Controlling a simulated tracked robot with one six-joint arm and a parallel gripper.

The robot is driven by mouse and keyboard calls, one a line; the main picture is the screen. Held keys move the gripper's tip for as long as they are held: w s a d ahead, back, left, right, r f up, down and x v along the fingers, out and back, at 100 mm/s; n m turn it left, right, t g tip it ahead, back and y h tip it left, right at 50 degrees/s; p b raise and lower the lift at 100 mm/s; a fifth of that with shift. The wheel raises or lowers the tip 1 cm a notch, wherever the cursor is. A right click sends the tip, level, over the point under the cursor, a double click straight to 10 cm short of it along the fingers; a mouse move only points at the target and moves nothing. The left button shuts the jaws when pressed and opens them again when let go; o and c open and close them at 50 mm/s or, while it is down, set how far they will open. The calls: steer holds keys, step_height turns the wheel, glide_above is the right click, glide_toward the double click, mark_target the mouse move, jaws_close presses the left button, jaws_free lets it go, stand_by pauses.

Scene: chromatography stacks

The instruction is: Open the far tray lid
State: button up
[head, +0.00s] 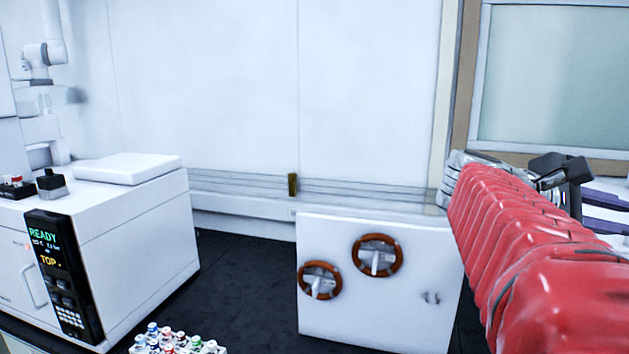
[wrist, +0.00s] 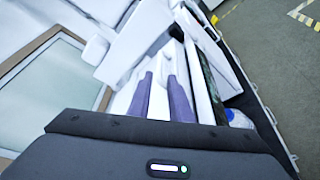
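In the wrist view, two purple strips (wrist: 180,98) run beside white surfaces (wrist: 158,95). A tilted white panel (wrist: 137,43) lies beyond them; I cannot tell whether it is a tray lid. I see nothing held.
A white instrument (head: 140,245) with a READY display stands at left. Capped vials (head: 172,342) are at the bottom. A white box with two brown-rimmed wheels (head: 376,256) stands in the middle. A framed pane (head: 555,75) is behind my gripper. Dark surface between is clear.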

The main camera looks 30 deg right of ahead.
steer(key=x, duration=1.2)
steer(key=shift+c, duration=0.6)
jaws_close()
steer(key=shift+f, duration=0.15)
